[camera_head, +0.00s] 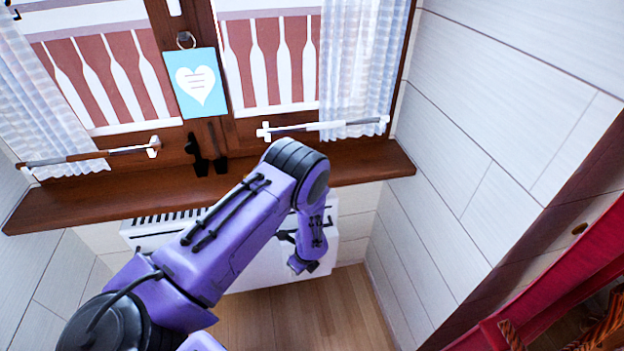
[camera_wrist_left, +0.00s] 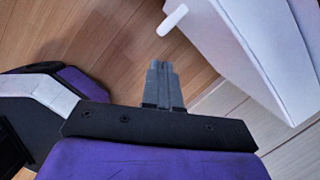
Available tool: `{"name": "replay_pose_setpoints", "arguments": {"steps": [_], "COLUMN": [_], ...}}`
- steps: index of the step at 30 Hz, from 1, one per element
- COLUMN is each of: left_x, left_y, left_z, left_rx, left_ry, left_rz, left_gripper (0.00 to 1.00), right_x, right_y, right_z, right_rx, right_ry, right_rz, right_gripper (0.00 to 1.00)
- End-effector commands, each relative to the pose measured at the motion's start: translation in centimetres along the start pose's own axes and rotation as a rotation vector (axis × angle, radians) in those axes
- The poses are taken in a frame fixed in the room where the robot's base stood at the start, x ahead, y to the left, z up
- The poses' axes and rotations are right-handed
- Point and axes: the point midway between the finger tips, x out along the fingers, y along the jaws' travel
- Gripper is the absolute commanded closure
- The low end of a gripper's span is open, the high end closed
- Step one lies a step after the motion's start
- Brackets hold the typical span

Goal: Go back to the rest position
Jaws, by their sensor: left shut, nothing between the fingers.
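My left arm, purple with black joints, reaches in from the lower left of the head view and bends down at its elbow in front of the window sill. Its wrist end hangs in front of the white radiator, and the fingers are hard to make out there. In the left wrist view my left gripper (camera_wrist_left: 160,68) is shut, with its grey fingers together and nothing between them. It is over the wooden floor, beside a white panel. My right gripper is in neither view.
The brown window sill (camera_head: 100,206) spans the wall above the radiator (camera_head: 240,280). A white knob-like part (camera_wrist_left: 172,20) sticks out near the fingertips. A light blue heart card (camera_head: 197,84) hangs at the window. Some wooden floor (camera_head: 340,312) is clear.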

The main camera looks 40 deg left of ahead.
Motion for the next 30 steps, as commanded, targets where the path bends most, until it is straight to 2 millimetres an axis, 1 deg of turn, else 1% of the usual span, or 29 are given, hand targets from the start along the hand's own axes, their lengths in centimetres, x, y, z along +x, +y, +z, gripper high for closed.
{"name": "replay_pose_setpoints", "arguments": {"steps": [1,5,7,8,9,10,11,12,13,14,15,16,17,18,19,21,22,24,25,27,28,30], "left_x": [-0.2,0.0,0.0,0.0,0.0,0.1,0.1,0.1,-0.2,-0.7,-1.5,-2.3,-3.1,-4.4,-5.6,-8.0,-8.8,-10.4,-10.9,-11.7,-12.1,-12.1], "left_y": [0.1,0.1,0.0,-0.3,-0.9,-0.9,-0.4,0.6,1.6,2.8,4.6,6.1,7.8,10.4,12.5,16.9,18.4,21.3,22.2,23.6,23.6,23.5], "left_z": [0.0,-0.1,-0.1,-0.4,-1.1,-1.9,-2.9,-4.5,-5.5,-6.3,-7.0,-7.2,-7.2,-6.7,-6.0,-4.7,-4.2,-3.6,-3.6,-3.7,-3.8,-3.7], "left_rx": [-0.001,-0.002,-0.030,-0.075,-0.173,-0.278,-0.403,-0.606,-0.779,-0.960,-1.207,-1.390,-1.571,-1.799,-1.956,-2.207,-2.269,-2.337,-2.345,-2.344,-2.345,-2.344], "left_ry": [0.000,0.001,0.005,0.019,0.058,0.099,0.150,0.227,0.284,0.334,0.387,0.414,0.430,0.431,0.417,0.362,0.334,0.269,0.246,0.214,0.215,0.218], "left_rz": [0.001,0.001,-0.003,-0.020,-0.054,-0.075,-0.089,-0.100,-0.102,-0.101,-0.101,-0.102,-0.109,-0.127,-0.148,-0.206,-0.227,-0.244,-0.238,-0.211,-0.207,-0.209], "left_gripper": [1.00,1.00,1.00,1.00,1.00,1.00,1.00,1.00,1.00,1.00,1.00,1.00,1.00,1.00,1.00,1.00,1.00,1.00,1.00,1.00,1.00,1.00], "right_x": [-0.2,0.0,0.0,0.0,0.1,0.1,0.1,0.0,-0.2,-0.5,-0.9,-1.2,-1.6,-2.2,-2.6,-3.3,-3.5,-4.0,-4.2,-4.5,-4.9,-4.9], "right_y": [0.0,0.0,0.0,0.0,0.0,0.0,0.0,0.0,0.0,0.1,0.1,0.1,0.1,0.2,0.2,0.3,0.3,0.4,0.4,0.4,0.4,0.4], "right_z": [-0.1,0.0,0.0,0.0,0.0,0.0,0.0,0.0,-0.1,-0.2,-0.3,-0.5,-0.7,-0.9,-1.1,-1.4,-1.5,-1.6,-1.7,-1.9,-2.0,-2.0], "right_rx": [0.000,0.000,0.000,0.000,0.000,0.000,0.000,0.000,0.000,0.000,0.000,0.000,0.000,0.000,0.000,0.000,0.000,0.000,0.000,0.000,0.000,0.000], "right_ry": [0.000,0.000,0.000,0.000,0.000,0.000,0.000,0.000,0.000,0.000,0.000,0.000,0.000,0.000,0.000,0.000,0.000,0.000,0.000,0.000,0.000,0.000], "right_rz": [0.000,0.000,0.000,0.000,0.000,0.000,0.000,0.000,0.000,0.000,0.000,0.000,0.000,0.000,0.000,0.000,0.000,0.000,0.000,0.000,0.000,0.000], "right_gripper": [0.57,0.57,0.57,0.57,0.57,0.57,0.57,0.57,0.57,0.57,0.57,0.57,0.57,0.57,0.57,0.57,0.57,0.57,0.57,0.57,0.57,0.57]}}
